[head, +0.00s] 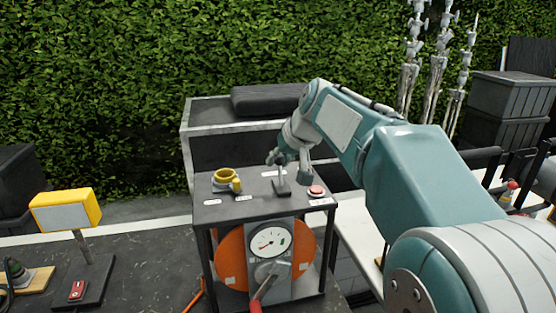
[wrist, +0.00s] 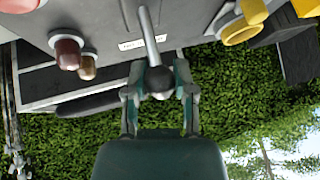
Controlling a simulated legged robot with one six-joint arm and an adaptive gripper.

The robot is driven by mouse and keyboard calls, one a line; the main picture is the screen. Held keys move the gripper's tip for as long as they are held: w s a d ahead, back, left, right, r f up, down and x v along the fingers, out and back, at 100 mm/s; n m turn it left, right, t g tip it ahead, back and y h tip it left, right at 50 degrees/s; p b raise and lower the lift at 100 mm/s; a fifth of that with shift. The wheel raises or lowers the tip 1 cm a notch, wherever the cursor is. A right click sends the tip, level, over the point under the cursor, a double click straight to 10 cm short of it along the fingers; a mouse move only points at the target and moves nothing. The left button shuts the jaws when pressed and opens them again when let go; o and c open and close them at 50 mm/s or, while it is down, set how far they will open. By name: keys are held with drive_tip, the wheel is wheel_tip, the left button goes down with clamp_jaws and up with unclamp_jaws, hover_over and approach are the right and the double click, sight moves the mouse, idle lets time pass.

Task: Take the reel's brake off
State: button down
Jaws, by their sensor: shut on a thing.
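The reel (head: 230,255) is an orange drum in a dark frame with a flat grey top. A lever with a pale shaft (head: 281,178) and a dark ball knob (wrist: 159,82) stands on the middle of that top. My gripper (head: 287,168) is above the top, its fingers on either side of the lever's upper end. In the wrist view, my gripper (wrist: 158,88) is shut on the lever, with the ball knob between the fingers. Small labels lie on the top; I cannot read them.
A yellow ring fitting (head: 226,178) is left of the lever, a red button (head: 316,190) right of it. A dial (head: 268,242) and a crank with a red handle (head: 256,305) are on the front. A yellow lamp box (head: 66,210) stands left. A grey shelf (head: 210,108) is behind.

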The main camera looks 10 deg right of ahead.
drive_tip(key=s+t, duration=0.1)
drive_tip(key=t, duration=0.1)
drive_tip(key=s+t, duration=0.2)
drive_tip(key=t, duration=0.1)
drive_tip(key=shift+n+y, duration=0.3)
drive_tip(key=shift+n, duration=0.1)
drive_tip(key=shift+s+f+n+t+y, duration=0.2)
drive_tip(key=shift+s+t, duration=0.35)
drive_tip(key=shift+t, duration=0.4)
drive_tip(key=shift+s+f+n+t+y, duration=0.1)
drive_tip(key=shift+s+f+n+t, duration=0.1)
drive_tip(key=shift+s+t, duration=0.55)
drive_tip(key=shift+w+f+t, duration=0.1)
drive_tip(key=shift+t, duration=0.4)
drive_tip(key=shift+c, duration=2.1)
unclamp_jaws()
drive_tip(key=shift+s+d+r, duration=0.1)
drive_tip(key=shift+s+r, duration=0.1)
drive_tip(key=shift+s, duration=0.1)
drive_tip(key=v, duration=1.1)
drive_tip(key=shift+s, duration=0.2)
